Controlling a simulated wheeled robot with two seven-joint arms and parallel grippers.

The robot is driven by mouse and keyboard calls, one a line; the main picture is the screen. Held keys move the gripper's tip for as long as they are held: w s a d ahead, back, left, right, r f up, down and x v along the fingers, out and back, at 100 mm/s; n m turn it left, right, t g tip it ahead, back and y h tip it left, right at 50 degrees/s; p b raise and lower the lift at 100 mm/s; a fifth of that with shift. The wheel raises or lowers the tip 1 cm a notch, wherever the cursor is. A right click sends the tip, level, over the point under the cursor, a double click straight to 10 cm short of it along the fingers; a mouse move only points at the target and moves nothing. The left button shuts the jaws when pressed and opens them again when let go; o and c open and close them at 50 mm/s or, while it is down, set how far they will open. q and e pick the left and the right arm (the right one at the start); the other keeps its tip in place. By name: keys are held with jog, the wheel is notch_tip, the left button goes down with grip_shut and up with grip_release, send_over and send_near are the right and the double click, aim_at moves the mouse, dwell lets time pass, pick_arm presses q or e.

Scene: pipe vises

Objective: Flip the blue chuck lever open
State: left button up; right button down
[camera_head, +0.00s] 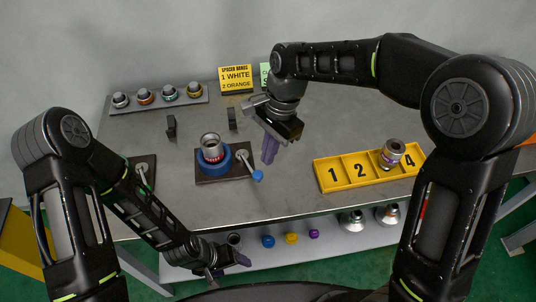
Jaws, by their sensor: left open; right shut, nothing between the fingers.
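The blue chuck (213,162) sits on a dark base plate on the grey table, with a metal cylinder (210,145) upright in it. Its lever (245,160) is at the right side of the chuck and points toward the lower right, ending in a blue knob (257,175). My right gripper (268,152) is shut and empty, with purple fingers pointing down. In the picture it is just above and right of the knob; contact is not seen. My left gripper (228,269) is open and empty at the table's front edge, well below the chuck.
A rack (155,98) of several ringed parts is at back left. Another fixture (143,172) is partly behind my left arm. Small caps (291,239) lie on the lower shelf.

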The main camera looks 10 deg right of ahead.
jog(key=shift+v, duration=2.2)
jog(key=shift+w+d+f, duration=0.1)
jog(key=shift+w+d, duration=0.1)
jog(key=shift+d, duration=0.05)
